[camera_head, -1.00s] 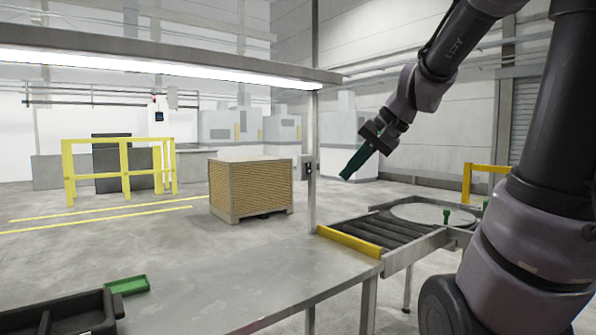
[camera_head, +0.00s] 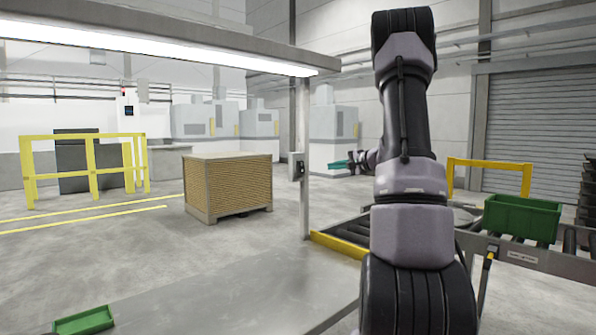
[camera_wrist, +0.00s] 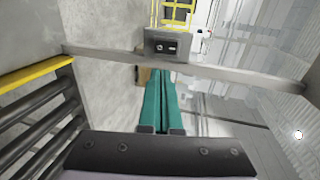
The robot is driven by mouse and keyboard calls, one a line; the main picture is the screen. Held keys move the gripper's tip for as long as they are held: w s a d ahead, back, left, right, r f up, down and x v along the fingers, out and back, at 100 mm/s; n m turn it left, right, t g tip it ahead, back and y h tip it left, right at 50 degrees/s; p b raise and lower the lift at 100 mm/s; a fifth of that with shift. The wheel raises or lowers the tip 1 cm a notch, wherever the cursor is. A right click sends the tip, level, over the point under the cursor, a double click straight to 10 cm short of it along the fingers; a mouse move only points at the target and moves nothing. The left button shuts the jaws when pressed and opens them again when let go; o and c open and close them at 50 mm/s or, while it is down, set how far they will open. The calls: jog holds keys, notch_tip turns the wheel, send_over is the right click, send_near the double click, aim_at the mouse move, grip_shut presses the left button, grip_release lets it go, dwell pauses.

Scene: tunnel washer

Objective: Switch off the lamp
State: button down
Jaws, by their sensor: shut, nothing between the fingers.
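The lamp (camera_head: 150,48) is a long lit strip under the grey overhead beam at the upper left of the head view. A small grey switch box (camera_head: 297,166) with a dark face is fixed on the upright post. In the wrist view the switch box (camera_wrist: 167,46) shows a round part and a dark rocker on its face. My gripper (camera_head: 334,165) has teal fingers and is at about the box's height, to its right. In the wrist view my gripper (camera_wrist: 160,74) is shut and empty, with its tips pointing toward the box. Contact cannot be told.
The metal table (camera_head: 230,295) fills the front, with a green tray (camera_head: 85,320) at its left. The roller conveyor (camera_head: 340,243) and a green crate (camera_head: 522,218) are on the right. A pallet stack (camera_head: 228,186) and yellow railing (camera_head: 85,165) stand behind on open floor.

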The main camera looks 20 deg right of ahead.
aim_at(302, 170)
jog(key=shift+w, duration=0.25)
jog(key=x, duration=1.3)
jog(key=shift+w+a+f, duration=0.1)
jog(key=shift+w+f, duration=0.05)
jog(key=shift+w, duration=0.2)
jog(key=shift+w+a+f+t, duration=0.15)
jog(key=shift+f+t, duration=0.05)
jog(key=shift+t, duration=0.2)
jog(key=shift+w+r, duration=0.1)
